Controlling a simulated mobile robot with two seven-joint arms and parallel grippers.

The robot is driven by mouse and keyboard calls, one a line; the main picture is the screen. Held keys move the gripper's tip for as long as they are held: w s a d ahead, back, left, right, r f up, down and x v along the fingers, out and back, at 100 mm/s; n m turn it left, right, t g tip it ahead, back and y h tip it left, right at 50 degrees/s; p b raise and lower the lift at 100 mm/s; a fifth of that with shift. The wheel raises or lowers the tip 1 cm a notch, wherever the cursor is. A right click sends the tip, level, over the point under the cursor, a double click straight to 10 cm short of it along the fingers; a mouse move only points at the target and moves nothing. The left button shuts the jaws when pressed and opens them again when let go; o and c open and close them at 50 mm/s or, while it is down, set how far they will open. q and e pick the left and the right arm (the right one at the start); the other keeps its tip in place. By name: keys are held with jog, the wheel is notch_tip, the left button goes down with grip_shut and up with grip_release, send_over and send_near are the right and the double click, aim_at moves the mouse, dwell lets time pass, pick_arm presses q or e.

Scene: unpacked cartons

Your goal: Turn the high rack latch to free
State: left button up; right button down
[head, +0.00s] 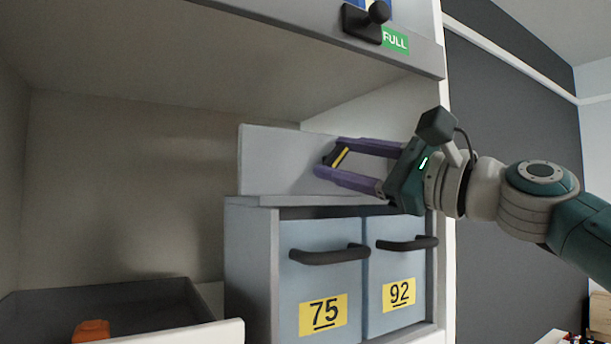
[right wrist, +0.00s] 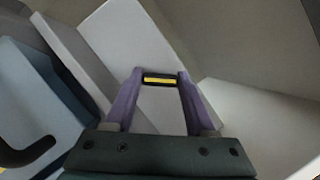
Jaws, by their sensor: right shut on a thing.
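The latch (head: 336,157) is a small black bar with a yellow stripe, on the pale grey panel (head: 275,160) above the two blue drawers. My right gripper (head: 329,158) comes in from the right, and its purple fingers are shut on the latch. In the right wrist view the latch (right wrist: 160,79) spans between the two fingertips (right wrist: 159,78), yellow stripe showing. In the head view the bar looks tilted. Its pivot and any free or locked marking are hidden or not visible. My left gripper is not in view.
Two blue drawers, 75 (head: 324,290) and 92 (head: 398,280), with dark handles sit below the panel. A black knob (head: 378,12) beside a green FULL label (head: 395,40) is above. An open dark tray (head: 150,300) holding an orange thing (head: 91,330) is lower left.

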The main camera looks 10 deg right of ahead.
jog(key=n+g+b, duration=0.2)
jog(key=n, duration=0.3)
jog(key=shift+d, duration=0.1)
jog(key=shift+r+n+g+b, duration=0.15)
jog(key=shift+n+g, duration=0.25)
jog(key=shift+n, duration=0.5)
jog(key=shift+n+g+b, duration=0.15)
jog(key=shift+n+g, duration=0.25)
jog(key=shift+n, duration=0.8)
jog(key=shift+c, duration=1.2)
grip_release()
